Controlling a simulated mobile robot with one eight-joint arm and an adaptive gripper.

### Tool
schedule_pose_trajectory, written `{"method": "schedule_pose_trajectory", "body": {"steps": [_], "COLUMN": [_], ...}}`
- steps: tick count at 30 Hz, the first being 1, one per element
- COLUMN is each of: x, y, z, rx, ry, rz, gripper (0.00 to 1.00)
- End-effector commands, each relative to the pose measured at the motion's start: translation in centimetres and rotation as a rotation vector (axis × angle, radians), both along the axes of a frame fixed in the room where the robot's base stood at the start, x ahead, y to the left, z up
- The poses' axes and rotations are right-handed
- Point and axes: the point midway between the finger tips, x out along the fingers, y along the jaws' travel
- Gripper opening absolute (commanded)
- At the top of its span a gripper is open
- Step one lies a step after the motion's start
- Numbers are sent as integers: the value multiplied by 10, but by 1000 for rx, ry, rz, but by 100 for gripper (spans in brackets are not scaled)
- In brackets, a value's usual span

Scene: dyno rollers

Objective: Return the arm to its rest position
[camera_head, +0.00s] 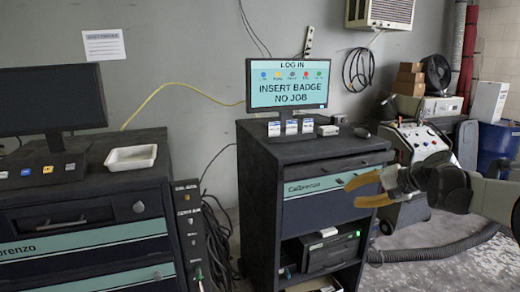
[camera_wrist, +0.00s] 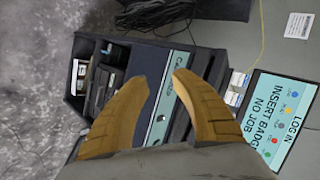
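My gripper (camera_head: 361,190) is at the right of the head view, in front of the right side of the dark Calbrenzo cabinet (camera_head: 262,185). Its two yellow-orange fingers are spread apart with nothing between them. My arm reaches in from the right edge, roughly level. In the wrist view my gripper (camera_wrist: 162,84) also shows with its fingers apart and empty. The cabinet's front and open lower shelf (camera_wrist: 98,88) lie beyond the fingers, turned sideways. I cannot tell the exact distance between fingertips and cabinet.
A monitor (camera_head: 289,86) reading "INSERT BADGE NO JOB" and small boxes (camera_head: 291,127) stand on the cabinet. A second cabinet (camera_head: 85,215) with a white tray (camera_head: 131,157) is at left. A wheeled machine (camera_head: 418,142) and a floor hose (camera_head: 440,252) are at right.

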Motion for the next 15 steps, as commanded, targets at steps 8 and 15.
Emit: {"method": "schedule_pose_trajectory", "body": {"steps": [8, 15], "x": [-132, -249], "y": [78, 102], "z": [3, -27], "rx": [-340, -641], "ry": [31, -3], "rz": [85, 169], "gripper": [30, 30]}}
